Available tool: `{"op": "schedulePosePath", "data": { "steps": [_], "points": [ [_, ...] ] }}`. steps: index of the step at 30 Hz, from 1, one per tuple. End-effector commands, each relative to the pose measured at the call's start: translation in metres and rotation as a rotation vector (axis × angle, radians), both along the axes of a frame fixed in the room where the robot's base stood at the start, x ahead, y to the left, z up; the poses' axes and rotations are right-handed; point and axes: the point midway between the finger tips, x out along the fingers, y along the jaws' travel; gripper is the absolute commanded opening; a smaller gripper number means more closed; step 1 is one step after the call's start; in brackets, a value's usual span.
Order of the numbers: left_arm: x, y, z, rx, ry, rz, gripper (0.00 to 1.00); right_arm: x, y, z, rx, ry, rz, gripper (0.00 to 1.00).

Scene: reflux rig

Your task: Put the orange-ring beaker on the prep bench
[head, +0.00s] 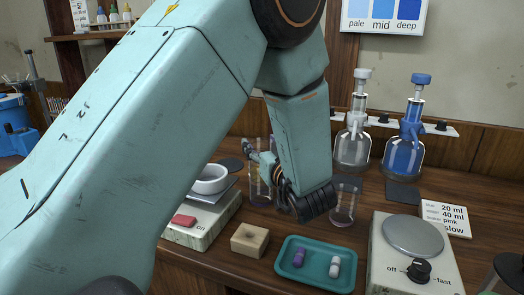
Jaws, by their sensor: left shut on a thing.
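My left gripper (264,163) reaches down over the wooden bench (227,262), its fingers shut on a clear glass beaker (259,190). My wrist hides part of this beaker, and I cannot make out an orange ring on it for certain. It is too covered to tell whether its base touches the bench. A second clear glass beaker (345,205) stands upright on the bench just right of my wrist, with no orange ring that I can make out. My right gripper is not in view.
A scale with a white bowl (210,181) stands left, near a wooden block (250,240). A teal tray (319,283) holds purple and white pieces. A hotplate (412,237) stands right. Clear (353,150) and blue (403,157) flasks stand behind, with a dark mat (403,193) in front.

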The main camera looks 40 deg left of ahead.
Motion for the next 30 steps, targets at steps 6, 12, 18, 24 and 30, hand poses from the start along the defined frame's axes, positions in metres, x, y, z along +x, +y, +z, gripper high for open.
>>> {"op": "schedulePosePath", "data": {
  "steps": [6, 12, 18, 24, 30],
  "points": [
    [0.0016, 0.0003, -0.0051, 0.0, -0.002, 0.0, 0.01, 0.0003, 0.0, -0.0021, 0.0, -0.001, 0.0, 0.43],
    [0.0014, 0.0003, -0.0082, 0.0, -0.001, 0.001, 0.01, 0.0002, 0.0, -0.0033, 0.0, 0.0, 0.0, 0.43],
    [0.0011, 0.0003, -0.0101, 0.0, 0.0, 0.001, 0.65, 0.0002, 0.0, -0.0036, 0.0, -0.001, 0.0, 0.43],
    [0.001, 0.0003, -0.0108, -0.002, 0.001, 0.001, 0.79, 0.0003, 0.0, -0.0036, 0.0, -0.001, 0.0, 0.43],
    [0.0009, 0.0003, -0.0113, -0.002, 0.002, 0.001, 0.79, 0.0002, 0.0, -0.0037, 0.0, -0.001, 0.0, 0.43]
  ]
}}
